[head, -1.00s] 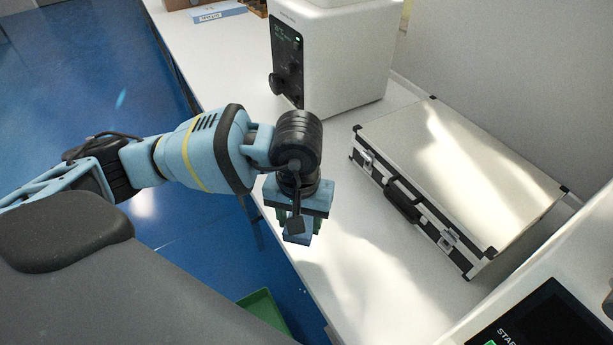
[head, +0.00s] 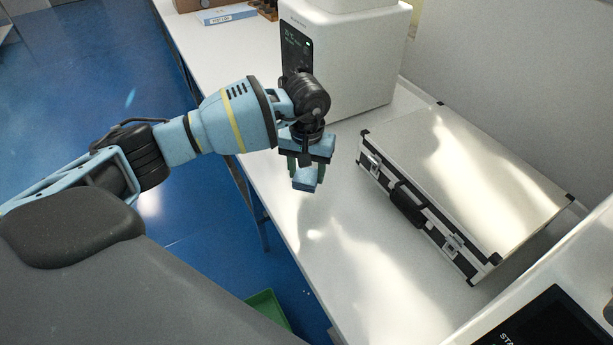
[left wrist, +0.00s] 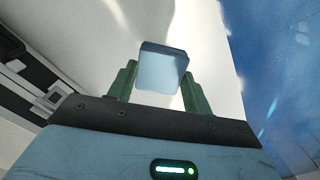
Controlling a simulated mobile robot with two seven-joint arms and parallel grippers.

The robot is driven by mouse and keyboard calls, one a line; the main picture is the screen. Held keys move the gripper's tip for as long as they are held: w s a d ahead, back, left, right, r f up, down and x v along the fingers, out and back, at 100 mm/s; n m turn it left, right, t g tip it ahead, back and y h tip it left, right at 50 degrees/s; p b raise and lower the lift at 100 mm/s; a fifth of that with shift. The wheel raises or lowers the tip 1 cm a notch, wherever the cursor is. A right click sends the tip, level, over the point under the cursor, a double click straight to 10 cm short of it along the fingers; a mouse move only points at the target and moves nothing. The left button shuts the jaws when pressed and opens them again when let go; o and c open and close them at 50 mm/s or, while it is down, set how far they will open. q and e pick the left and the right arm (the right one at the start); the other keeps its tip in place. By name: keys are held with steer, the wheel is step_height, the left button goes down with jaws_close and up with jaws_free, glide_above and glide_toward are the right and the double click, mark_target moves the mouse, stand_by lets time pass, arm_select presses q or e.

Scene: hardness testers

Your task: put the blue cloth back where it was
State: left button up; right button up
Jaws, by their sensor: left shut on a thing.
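The blue cloth (head: 305,182) is a small light-blue folded block. My left gripper (head: 306,172) is shut on it and holds it above the white bench, in front of the white tester. In the left wrist view the cloth (left wrist: 163,70) sits between the two green fingers of the left gripper (left wrist: 160,82). The height of the cloth above the bench is hard to tell. My right gripper is not in view.
The white bench (head: 340,245) has bare room below and right of the cloth. A silver case (head: 470,170) lies to the right. A white tester (head: 355,60) stands behind my gripper. Another device with a dark screen (head: 555,325) is at the lower right. A green bin (head: 267,310) is below the bench.

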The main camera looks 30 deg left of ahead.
mark_target(307, 171)
arm_select(q)
steer(key=shift+w+a, duration=0.2)
steer(key=shift+w, duration=0.15)
steer(key=shift+w+f, duration=0.1)
steer(key=shift+f, duration=1.7)
steer(key=shift+f, duration=0.2)
steer(key=o, duration=0.9)
steer(key=shift+r, duration=0.15)
step_height(307, 171, up, 12)
steer(key=shift+r, duration=0.1)
